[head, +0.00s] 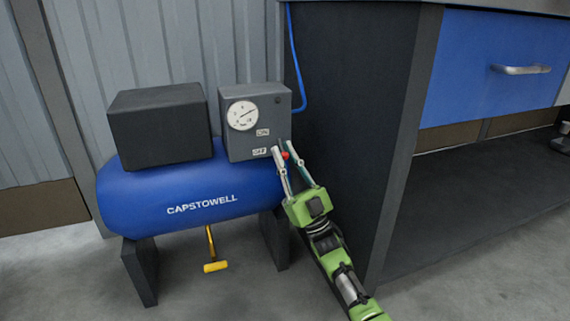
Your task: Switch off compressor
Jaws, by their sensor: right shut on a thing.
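The compressor has a blue tank (150,205) marked CAPSTOWELL and stands on dark legs on the floor. On top of it sit a dark box (158,125) and a grey control box (262,105) with a round gauge (242,115). My right gripper (284,150) is at the lower right corner of the control box. Its fingers are around a small red switch part (286,155) and shut on it. The fingers partly hide the part, so its position is hard to tell. My left gripper is not in view.
A yellow T-shaped handle (215,267) hangs below the tank. A blue hose (295,60) runs up behind the control box. A dark workbench side (350,120) stands close to the right of my gripper, with a blue drawer (490,65) beyond. The front floor is clear.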

